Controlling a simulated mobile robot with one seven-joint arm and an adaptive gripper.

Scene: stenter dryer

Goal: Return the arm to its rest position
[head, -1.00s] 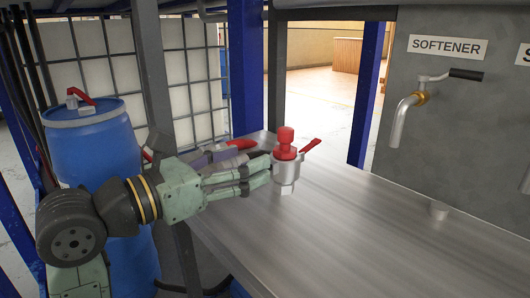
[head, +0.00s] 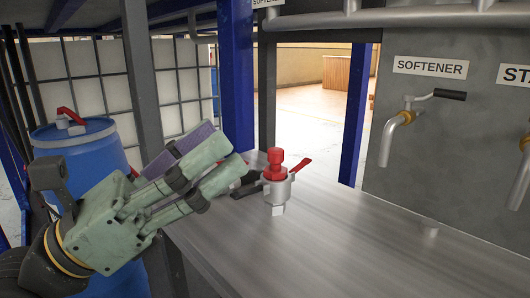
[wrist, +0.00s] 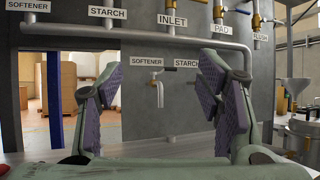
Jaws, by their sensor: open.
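My gripper (head: 228,160) is at the left in the head view, open and empty, with its fingers pointing up and to the right. The wrist view shows its two fingers with purple pads (wrist: 160,95) wide apart and nothing between them. A metal fitting with a red knob and red lever (head: 278,188) stands upright on the steel table, to the right of the fingertips and apart from them. The lower part of my arm is cut off at the head view's lower left edge.
The steel table (head: 340,245) is mostly clear, with a small metal stub near the grey wall. A softener tap (head: 405,125) juts from that wall. A blue drum (head: 85,155) stands behind my gripper, near a dark grey post (head: 137,75) and a blue post (head: 237,80).

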